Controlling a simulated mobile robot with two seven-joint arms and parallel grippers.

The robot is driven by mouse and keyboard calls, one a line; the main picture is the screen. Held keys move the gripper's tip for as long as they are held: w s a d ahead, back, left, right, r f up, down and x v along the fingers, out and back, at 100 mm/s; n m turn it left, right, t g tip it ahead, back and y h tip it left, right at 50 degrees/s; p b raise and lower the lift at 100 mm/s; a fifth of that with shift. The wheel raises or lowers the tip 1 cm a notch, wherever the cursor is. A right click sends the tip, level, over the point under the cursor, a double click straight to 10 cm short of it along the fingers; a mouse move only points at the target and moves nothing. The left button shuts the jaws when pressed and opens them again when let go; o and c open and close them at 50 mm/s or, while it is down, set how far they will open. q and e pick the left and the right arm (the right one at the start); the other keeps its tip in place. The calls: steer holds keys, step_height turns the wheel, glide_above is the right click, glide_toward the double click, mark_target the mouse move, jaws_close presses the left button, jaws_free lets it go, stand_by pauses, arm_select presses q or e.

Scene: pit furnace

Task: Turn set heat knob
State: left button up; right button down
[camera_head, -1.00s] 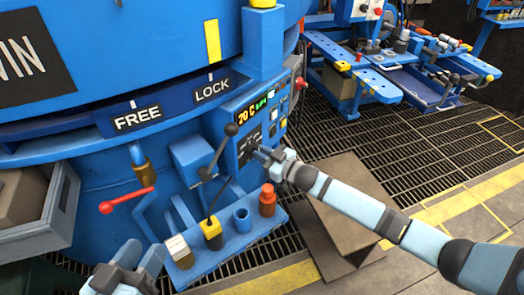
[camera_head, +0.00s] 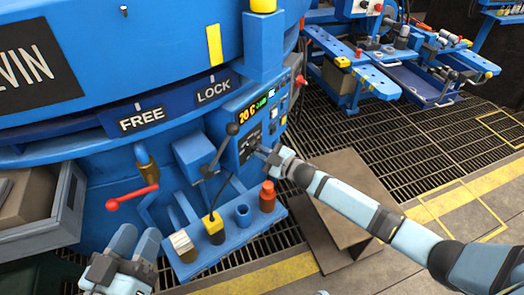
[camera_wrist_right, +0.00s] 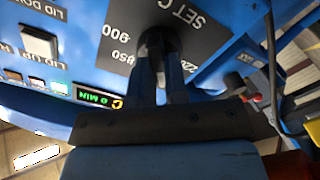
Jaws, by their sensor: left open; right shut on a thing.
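The set heat knob (camera_wrist_right: 157,45) is a dark round knob on a grey dial plate marked "SET C" with numbers, seen in the right wrist view. My right gripper (camera_wrist_right: 158,80) is shut on it, its fingers on either side and partly hiding it. In the head view my right gripper (camera_head: 268,154) reaches the control panel (camera_head: 250,140) from the right and hides the knob. The panel display (camera_head: 252,112) reads 20 C. My left gripper (camera_head: 132,250) is open and empty at the lower left, in front of the furnace.
A red-handled valve (camera_head: 132,197) is at left. A black-knobbed lever (camera_head: 232,129) stands just left of my right gripper. A blue workbench (camera_head: 365,75) is behind, over open grating.

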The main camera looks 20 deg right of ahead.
steer(key=c, duration=1.1)
jaws_free()
steer(key=shift+c, duration=0.2)
steer(key=shift+s, duration=0.1)
arm_select(q)
steer(key=shift+t, duration=0.9)
steer(key=r+p, duration=0.2)
steer(key=r, duration=0.1)
steer(key=r+p, duration=0.1)
steer(key=p, duration=0.1)
steer(key=shift+s+a+r, duration=0.2)
steer(key=shift+a+r, duration=0.1)
arm_select(e)
steer(key=v, duration=1.3)
steer(key=shift+s+d, duration=0.2)
steer(key=shift+s, duration=0.1)
arm_select(q)
steer(key=shift+n, duration=0.3)
